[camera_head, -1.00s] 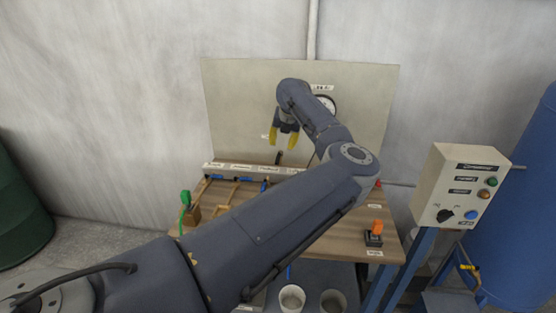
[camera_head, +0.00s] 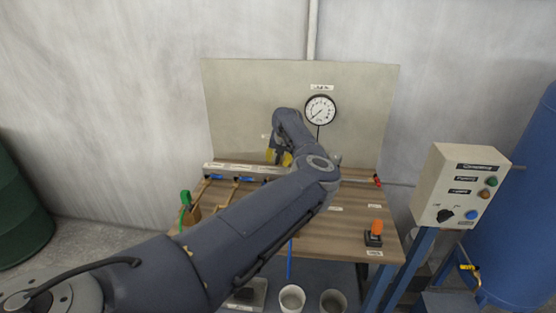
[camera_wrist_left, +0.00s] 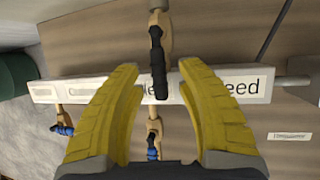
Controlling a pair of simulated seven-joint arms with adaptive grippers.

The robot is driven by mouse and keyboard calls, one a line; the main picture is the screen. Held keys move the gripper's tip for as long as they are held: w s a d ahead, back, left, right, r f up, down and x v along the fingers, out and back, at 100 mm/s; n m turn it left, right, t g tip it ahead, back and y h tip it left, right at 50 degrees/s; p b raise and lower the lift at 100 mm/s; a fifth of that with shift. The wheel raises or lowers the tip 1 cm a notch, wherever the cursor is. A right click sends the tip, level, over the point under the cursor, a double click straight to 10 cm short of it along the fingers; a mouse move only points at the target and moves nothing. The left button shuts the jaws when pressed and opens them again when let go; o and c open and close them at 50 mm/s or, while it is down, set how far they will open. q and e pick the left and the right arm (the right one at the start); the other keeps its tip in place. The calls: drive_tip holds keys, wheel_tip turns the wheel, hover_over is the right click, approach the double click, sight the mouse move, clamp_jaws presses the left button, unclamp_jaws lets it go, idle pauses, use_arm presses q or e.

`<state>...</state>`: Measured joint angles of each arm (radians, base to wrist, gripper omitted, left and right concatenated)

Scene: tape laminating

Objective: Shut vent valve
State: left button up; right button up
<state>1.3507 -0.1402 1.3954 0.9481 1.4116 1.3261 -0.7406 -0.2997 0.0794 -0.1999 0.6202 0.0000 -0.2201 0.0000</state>
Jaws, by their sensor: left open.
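My left gripper (camera_head: 279,156) is open and over the white labelled manifold (camera_head: 225,168) at the back of the table. In the left wrist view the open yellow fingers of my left gripper (camera_wrist_left: 158,74) lie on both sides of a black valve handle (camera_wrist_left: 158,62) and appear apart from it. This handle sits on a brass fitting at the manifold (camera_wrist_left: 45,92). The labels are partly covered by the fingers, with "eed" readable at right, so I cannot tell which is the vent label. In the head view the gripper and arm hide the black handle. My right gripper is not in view.
Blue-handled valves (camera_wrist_left: 62,129) sit along the manifold's near side. A red handle (camera_head: 378,181) is at its right end. A pressure gauge (camera_head: 320,110) hangs on the back panel (camera_head: 365,95).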

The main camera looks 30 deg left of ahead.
use_arm(q)
drive_tip(key=shift+o, duration=0.3)
clamp_jaws()
idle(0.4)
